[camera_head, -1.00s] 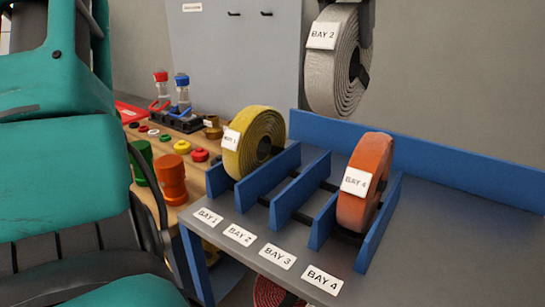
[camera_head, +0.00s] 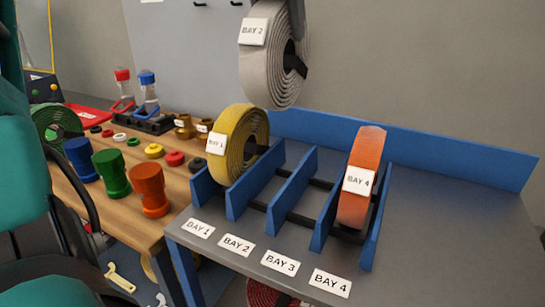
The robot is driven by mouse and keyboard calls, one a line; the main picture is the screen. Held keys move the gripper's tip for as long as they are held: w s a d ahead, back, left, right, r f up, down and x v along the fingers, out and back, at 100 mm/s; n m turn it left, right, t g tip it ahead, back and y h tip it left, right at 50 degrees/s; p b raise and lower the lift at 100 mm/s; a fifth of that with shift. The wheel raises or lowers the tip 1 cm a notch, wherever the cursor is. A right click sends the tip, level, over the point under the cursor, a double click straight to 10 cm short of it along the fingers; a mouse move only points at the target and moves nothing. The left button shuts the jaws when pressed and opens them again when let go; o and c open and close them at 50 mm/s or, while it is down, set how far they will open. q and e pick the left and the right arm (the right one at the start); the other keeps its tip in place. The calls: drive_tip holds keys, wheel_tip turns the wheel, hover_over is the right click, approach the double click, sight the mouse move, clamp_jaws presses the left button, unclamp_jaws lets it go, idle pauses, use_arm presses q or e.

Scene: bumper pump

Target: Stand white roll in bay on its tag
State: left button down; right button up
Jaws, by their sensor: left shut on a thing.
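The white roll (camera_head: 268,62) is a coiled pale hose with a tag (camera_head: 253,32) reading BAY 2. It hangs upright in the air above the blue rack, behind and above the yellow roll in the picture. My left gripper (camera_head: 297,20), dark and partly cut off by the top edge, is shut on it. The blue rack (camera_head: 293,186) has bays with floor labels. The BAY 2 label (camera_head: 237,245) lies in front of an empty bay. A yellow roll (camera_head: 238,140) stands in bay 1 and an orange roll (camera_head: 360,180) in bay 4. Bay 3 is empty. My right gripper is not in view.
A wooden bench (camera_head: 175,205) at left carries green, blue and orange couplings (camera_head: 149,190), coloured rings and two clear bottles. A blue back rail (camera_head: 430,150) runs behind the rack. The grey tabletop (camera_head: 460,240) right of the rack is clear.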

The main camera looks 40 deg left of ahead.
sight(280, 109)
use_arm(q)
wheel_tip(280, 109, down, 14)
drive_tip(key=shift+r+b, duration=0.15)
drive_tip(key=shift+b, duration=0.75)
drive_tip(key=shift+f, duration=0.7)
wheel_tip(280, 109, down, 4)
drive_tip(key=shift+r, duration=0.1)
drive_tip(key=shift+b, duration=0.35)
drive_tip(key=c, duration=0.9)
unclamp_jaws()
drive_tip(key=shift+f, duration=0.3)
drive_tip(key=o, duration=0.5)
drive_tip(key=shift+c, duration=0.2)
